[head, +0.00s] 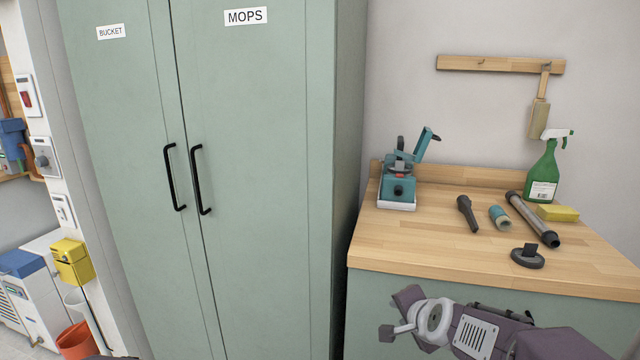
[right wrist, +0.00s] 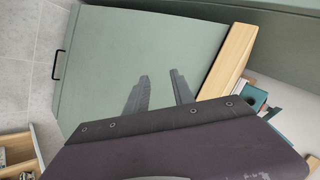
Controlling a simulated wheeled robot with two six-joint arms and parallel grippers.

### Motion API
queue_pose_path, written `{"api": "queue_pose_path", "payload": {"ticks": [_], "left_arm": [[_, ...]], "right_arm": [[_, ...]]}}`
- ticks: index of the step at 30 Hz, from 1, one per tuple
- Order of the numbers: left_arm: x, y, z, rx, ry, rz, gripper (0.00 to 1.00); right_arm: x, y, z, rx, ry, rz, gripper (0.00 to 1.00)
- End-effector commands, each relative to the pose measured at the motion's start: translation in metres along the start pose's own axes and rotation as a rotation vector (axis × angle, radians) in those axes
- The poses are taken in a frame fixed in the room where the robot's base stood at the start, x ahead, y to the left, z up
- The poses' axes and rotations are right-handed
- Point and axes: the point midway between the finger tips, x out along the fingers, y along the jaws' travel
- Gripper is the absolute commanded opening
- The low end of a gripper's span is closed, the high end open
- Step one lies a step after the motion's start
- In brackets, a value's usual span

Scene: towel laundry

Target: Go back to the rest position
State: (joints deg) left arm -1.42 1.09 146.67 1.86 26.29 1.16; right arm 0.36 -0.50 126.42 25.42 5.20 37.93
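My right gripper (head: 396,315) is low in the head view, in front of the green cabinet below the wooden worktop. Its two fingers stand apart with nothing between them. The right wrist view shows the same open fingers (right wrist: 159,76) against a plain green cabinet surface. My left gripper does not show in either view.
The wooden worktop (head: 430,245) holds a teal device (head: 398,190), a green spray bottle (head: 543,175), a yellow sponge (head: 558,213), a grey tube (head: 532,219) and small parts. A tall green cupboard (head: 260,130) with black handles stands left. Buckets stand at the lower left.

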Motion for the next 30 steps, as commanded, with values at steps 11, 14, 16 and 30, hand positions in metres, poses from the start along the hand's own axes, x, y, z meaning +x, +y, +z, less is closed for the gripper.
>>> {"api": "queue_pose_path", "payload": {"ticks": [11, 14, 16, 30], "left_arm": [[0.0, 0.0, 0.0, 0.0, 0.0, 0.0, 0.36], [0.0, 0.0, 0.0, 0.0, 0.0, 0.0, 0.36], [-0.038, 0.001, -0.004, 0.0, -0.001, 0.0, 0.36], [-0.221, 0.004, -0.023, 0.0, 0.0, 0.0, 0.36]], "right_arm": [[-0.041, 0.207, 0.114, -0.777, -0.523, 0.428, 0.3], [-0.06, 0.234, 0.12, -1.018, -0.675, 0.449, 0.3], [-0.084, 0.205, 0.107, -1.018, -0.668, 0.443, 0.3], [-0.202, 0.077, 0.049, -1.011, -0.662, 0.441, 0.3]]}}
